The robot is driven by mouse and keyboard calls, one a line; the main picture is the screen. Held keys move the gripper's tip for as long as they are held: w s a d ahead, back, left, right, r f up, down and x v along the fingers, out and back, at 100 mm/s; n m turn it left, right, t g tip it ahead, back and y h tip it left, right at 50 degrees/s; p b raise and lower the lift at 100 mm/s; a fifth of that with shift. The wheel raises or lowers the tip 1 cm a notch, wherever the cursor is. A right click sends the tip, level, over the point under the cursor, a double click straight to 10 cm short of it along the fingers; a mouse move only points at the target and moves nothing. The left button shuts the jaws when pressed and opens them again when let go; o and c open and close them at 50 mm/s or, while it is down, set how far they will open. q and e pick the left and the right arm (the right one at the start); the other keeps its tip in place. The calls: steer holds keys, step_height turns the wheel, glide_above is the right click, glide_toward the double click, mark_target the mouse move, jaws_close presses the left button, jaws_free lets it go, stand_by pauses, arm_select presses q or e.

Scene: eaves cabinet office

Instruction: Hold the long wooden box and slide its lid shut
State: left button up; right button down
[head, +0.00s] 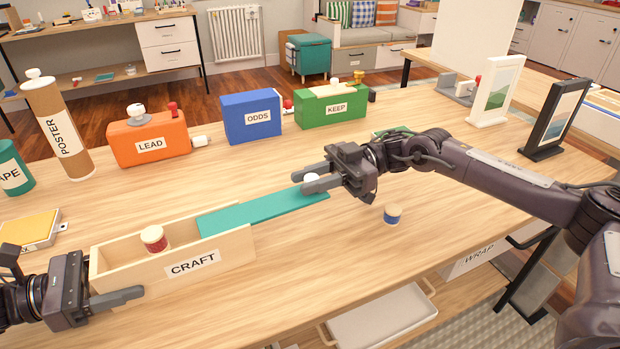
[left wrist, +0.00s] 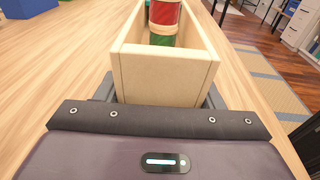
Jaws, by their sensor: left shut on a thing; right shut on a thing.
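The long wooden box (head: 195,268), labelled CRAFT, lies on the table at the front left. Its teal lid (head: 265,210) covers only the box's right part and sticks out far past the right end. My left gripper (head: 105,283) is shut on the box's left end; the box end (left wrist: 165,77) fills the space between the fingers in the left wrist view. My right gripper (head: 305,182) is shut on the white knob (head: 311,178) at the lid's right end. A red spool (head: 154,239) with a cream top stands in the open left part; the left wrist view shows red and green thread (left wrist: 164,22).
Orange LEAD (head: 150,140), blue ODDS (head: 250,117) and green KEEP (head: 330,108) boxes stand behind. A POSTER tube (head: 58,130) and a yellow-topped box (head: 30,229) are at the left.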

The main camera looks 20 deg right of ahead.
mark_target(294, 197)
steer(key=shift+a, duration=0.1)
steer(key=a, duration=1)
steer(key=s+a, duration=0.1)
steer(key=a, duration=0.4)
steer(key=shift+s+a, duration=0.1)
steer(key=shift+a, duration=0.05)
steer(key=c, duration=1.2)
jaws_free()
steer(key=d, duration=0.8)
steer(key=w+d, duration=0.1)
steer(key=d, duration=0.3)
